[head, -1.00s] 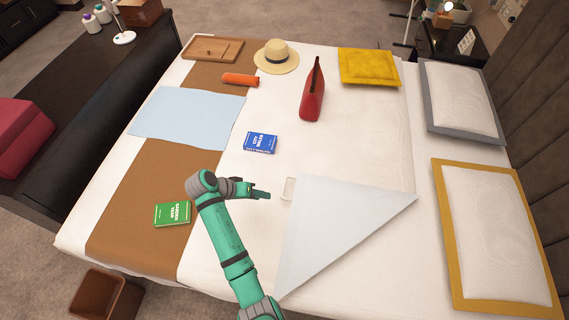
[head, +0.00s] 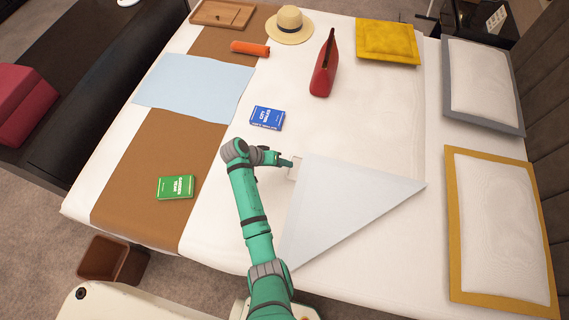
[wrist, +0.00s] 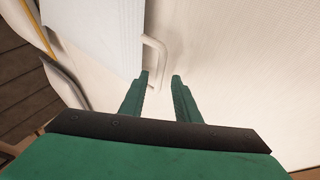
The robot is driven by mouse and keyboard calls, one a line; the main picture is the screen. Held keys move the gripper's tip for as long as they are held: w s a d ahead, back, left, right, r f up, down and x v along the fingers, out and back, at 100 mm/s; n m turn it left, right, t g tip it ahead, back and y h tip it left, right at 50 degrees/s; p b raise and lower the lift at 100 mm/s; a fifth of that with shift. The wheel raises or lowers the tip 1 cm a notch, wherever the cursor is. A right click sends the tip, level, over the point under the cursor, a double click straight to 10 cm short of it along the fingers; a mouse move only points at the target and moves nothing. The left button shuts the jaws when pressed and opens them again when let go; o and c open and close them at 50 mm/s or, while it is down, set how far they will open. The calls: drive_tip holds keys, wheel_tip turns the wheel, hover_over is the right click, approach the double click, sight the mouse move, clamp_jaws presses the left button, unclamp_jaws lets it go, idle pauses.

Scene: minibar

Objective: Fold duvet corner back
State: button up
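The duvet corner shows as a pale blue-grey triangular flap (head: 345,205) lying on the white bedding, and it also shows in the wrist view (wrist: 95,45). A small white loop handle (head: 295,171) sticks out at the flap's left tip. My gripper (head: 289,163) is at the handle in the head view. I cannot tell whether a finger touches the handle.
A green book (head: 175,187) lies on the brown runner (head: 150,150). Pillows (head: 495,225) line the right side.

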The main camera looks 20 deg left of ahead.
drive_tip(key=shift+x, duration=0.9)
clamp_jaws()
drive_tip(key=shift+w+a+r, duration=0.1)
